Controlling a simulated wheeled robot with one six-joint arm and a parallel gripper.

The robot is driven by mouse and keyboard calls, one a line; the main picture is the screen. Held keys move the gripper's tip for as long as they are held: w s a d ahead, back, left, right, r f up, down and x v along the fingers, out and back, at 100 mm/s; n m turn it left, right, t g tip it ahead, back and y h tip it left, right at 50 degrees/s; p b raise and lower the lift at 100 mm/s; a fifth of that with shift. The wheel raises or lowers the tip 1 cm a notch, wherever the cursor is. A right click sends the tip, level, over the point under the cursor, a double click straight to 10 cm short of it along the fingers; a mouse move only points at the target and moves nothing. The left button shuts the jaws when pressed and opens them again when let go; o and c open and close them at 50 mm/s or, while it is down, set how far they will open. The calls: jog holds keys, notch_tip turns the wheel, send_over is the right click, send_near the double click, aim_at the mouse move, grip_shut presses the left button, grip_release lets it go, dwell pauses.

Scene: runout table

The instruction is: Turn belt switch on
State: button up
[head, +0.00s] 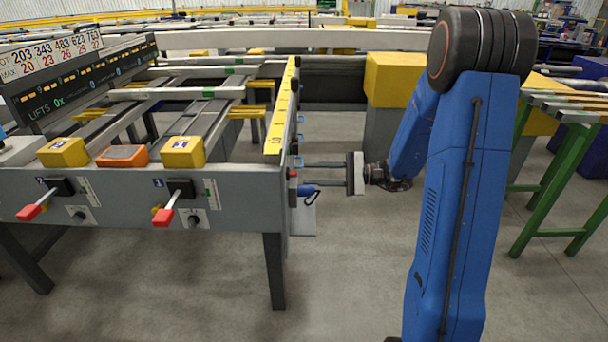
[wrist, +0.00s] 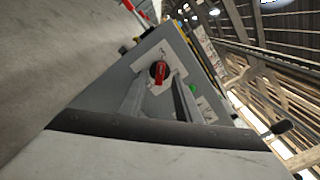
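The belt switch (wrist: 160,72) is a red rotary knob on a black base, set on a pale plate on the grey panel in the wrist view. My gripper (wrist: 161,86) points at it with two parallel grey fingers spread apart, and the knob shows between and beyond their tips. In the head view my gripper (head: 304,175) reaches left toward the end face of the grey runout table (head: 245,200). Its fingers are apart with nothing between them. Whether a fingertip touches the panel cannot be told.
A green button (wrist: 194,88) sits beside the switch on the panel. Red-handled levers (head: 32,212) and yellow boxes (head: 183,152) are on the table's front. A green rack (head: 547,190) stands at the right. The floor between is clear.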

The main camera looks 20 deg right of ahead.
aim_at(292, 174)
jog(key=shift+x, duration=1.6)
grip_shut()
jog(key=shift+m, duration=0.4)
jog(key=shift+w+m, duration=0.15)
jog(key=shift+m, duration=4.1)
jog(key=shift+w+m, duration=0.1)
jog(key=shift+m, duration=4.15)
